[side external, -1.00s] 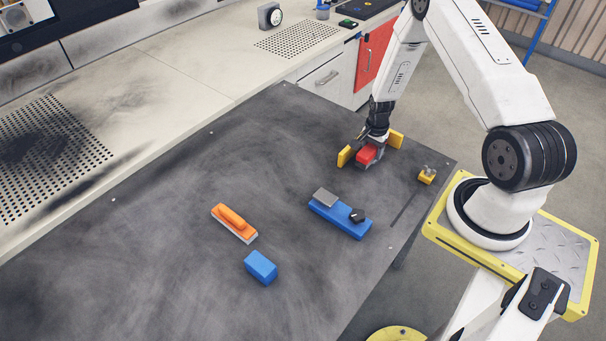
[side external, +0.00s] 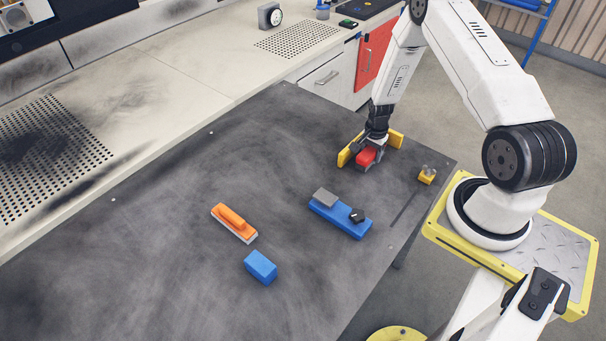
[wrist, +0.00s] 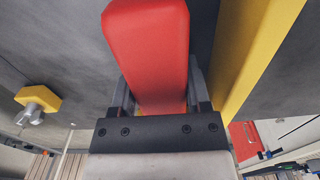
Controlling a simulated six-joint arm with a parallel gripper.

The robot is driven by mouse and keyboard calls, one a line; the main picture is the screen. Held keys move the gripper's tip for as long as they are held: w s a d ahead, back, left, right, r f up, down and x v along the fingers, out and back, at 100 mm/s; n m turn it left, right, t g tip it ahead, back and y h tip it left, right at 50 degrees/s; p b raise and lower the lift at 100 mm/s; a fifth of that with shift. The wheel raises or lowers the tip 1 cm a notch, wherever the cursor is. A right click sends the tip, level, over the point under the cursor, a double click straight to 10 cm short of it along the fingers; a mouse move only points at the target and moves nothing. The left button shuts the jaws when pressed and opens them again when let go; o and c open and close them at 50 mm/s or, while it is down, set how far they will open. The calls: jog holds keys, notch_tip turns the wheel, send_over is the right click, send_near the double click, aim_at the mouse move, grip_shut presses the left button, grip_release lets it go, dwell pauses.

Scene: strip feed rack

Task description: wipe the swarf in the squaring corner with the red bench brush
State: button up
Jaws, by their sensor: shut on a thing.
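The red bench brush (side external: 366,156) is in my gripper (side external: 367,149), by the yellow squaring corner (side external: 346,157) at the table's far right. In the wrist view, the brush's red handle (wrist: 148,50) lies between the two fingers of my gripper (wrist: 158,92), which is shut on it. One yellow fence of the corner (wrist: 252,45) runs close along the right of the brush in that view. The bristles are mostly hidden, and I cannot tell whether they touch the table. I cannot make out swarf; the gripper and brush hide part of the corner.
A blue block with a grey plate and black knob (side external: 340,216) lies nearer on the dark table (side external: 160,260). An orange-handled block (side external: 234,222) and a blue box (side external: 260,267) are to its left. A small yellow fixture (side external: 427,175) sits near the right edge.

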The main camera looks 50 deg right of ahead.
jog(key=shift+d, duration=0.15)
jog(key=shift+d+f, duration=0.15)
jog(key=shift+d, duration=1.9)
grip_shut()
jog(key=shift+d, duration=0.15)
jog(key=shift+d, duration=0.1)
jog(key=shift+w+d+r, duration=0.1)
jog(key=shift+d+r, duration=0.2)
jog(key=shift+d, duration=0.6)
jog(key=shift+a, duration=0.1)
jog(key=shift+a+f, duration=0.1)
jog(key=shift+a, duration=1.8)
jog(key=shift+a+f, duration=0.2)
jog(key=shift+a, duration=0.2)
